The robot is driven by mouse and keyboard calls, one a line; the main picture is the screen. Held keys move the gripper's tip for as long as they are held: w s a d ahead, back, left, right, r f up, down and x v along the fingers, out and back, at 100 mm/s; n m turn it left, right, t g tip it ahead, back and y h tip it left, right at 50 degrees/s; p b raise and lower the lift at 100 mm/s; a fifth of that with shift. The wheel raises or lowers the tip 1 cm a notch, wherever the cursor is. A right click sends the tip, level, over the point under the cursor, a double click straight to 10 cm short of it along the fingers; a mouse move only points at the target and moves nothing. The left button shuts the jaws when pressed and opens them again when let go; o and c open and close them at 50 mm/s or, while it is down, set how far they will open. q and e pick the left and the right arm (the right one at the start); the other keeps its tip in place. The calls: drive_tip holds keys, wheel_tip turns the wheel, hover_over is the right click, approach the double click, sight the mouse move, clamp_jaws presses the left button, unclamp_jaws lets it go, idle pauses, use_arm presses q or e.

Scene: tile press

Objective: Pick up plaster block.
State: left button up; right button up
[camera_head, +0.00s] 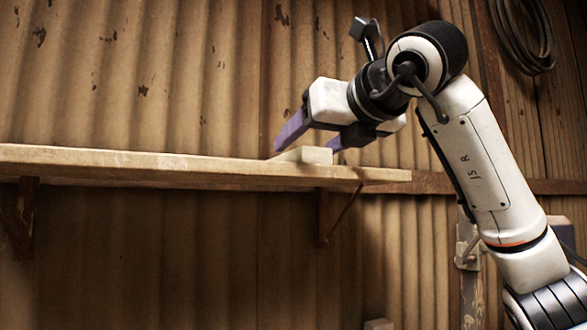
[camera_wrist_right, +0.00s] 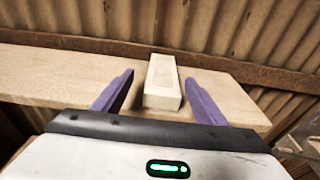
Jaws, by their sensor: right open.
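The plaster block (camera_head: 305,155) is a pale, off-white oblong block lying on the wooden shelf (camera_head: 150,165), towards the shelf's right end. In the right wrist view the block (camera_wrist_right: 162,84) lies lengthwise between the two purple fingers of my right gripper (camera_wrist_right: 160,97), with a gap on each side. In the head view my right gripper (camera_head: 306,138) reaches in from the upper right, its fingers at the block. It is open, and no contact shows. My left gripper is in neither view.
The shelf also shows in the right wrist view (camera_wrist_right: 50,77), bare around the block. A corrugated wall (camera_head: 180,70) stands behind it, with a wooden rail along it. A coiled cable (camera_head: 525,35) hangs at the upper right.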

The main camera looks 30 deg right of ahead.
drive_tip(key=shift+w+d+f, duration=0.1)
drive_tip(key=shift+w, duration=1)
drive_tip(key=shift+w+d+f+p, duration=0.15)
drive_tip(key=shift+w+p, duration=0.15)
drive_tip(key=shift+w, duration=0.35)
drive_tip(key=w, duration=0.2)
drive_tip(key=w+p, duration=0.1)
drive_tip(key=w, duration=0.1)
drive_tip(key=shift+w+d+f, duration=0.1)
drive_tip(key=shift+d+f, duration=0.15)
drive_tip(key=shift+f, duration=0.15)
drive_tip(key=shift+c, duration=0.2)
